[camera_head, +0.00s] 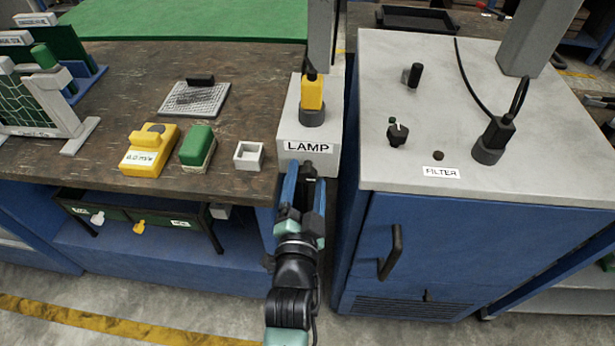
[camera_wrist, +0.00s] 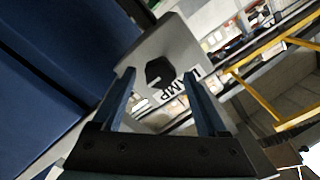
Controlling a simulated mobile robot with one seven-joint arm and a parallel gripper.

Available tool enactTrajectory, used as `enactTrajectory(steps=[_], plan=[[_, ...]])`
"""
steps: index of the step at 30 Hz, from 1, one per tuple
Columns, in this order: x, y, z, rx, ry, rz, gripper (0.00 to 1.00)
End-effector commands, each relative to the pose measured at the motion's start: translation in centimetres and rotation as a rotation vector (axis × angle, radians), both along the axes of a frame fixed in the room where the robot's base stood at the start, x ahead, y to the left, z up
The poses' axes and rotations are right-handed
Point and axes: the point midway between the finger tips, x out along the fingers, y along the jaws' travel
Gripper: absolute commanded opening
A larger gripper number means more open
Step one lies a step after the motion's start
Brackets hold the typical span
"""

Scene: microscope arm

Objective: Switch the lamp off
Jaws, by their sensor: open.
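The grey lamp box (camera_head: 292,130), marked LAMP (camera_head: 306,147), stands between the wooden bench and the blue cabinet. A yellow plug (camera_head: 312,92) with a dark base stands on its top. In the wrist view, a dark knob (camera_wrist: 158,71) with a pale mark sits on the box's face beside the LAMP label (camera_wrist: 178,90). In the head view the knob (camera_head: 309,171) is partly hidden by my gripper. My gripper (camera_head: 305,180) is open, its two blue fingers pointing at the knob, one on each side in the wrist view. I cannot tell whether they touch it.
The blue cabinet (camera_head: 440,245) with a FILTER label (camera_head: 441,172) and its own knob (camera_head: 397,132) stands close on the right. On the bench (camera_head: 240,75) are a yellow meter (camera_head: 148,150), a green block (camera_head: 197,147) and a small white tray (camera_head: 249,156).

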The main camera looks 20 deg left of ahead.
Motion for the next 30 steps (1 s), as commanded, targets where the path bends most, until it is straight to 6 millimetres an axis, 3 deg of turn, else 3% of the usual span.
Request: enactTrajectory(steps=[6,14,26,30], plan=[[1.17,0.27,-0.05,-0.001,0.0,-0.001,0.76],[1.2,0.3,-0.01,-0.001,0.0,-0.001,0.76],[1.17,0.3,-0.02,-0.001,0.0,-0.001,0.04],[1.17,0.3,-0.02,-0.001,0.0,-0.001,0.0]])
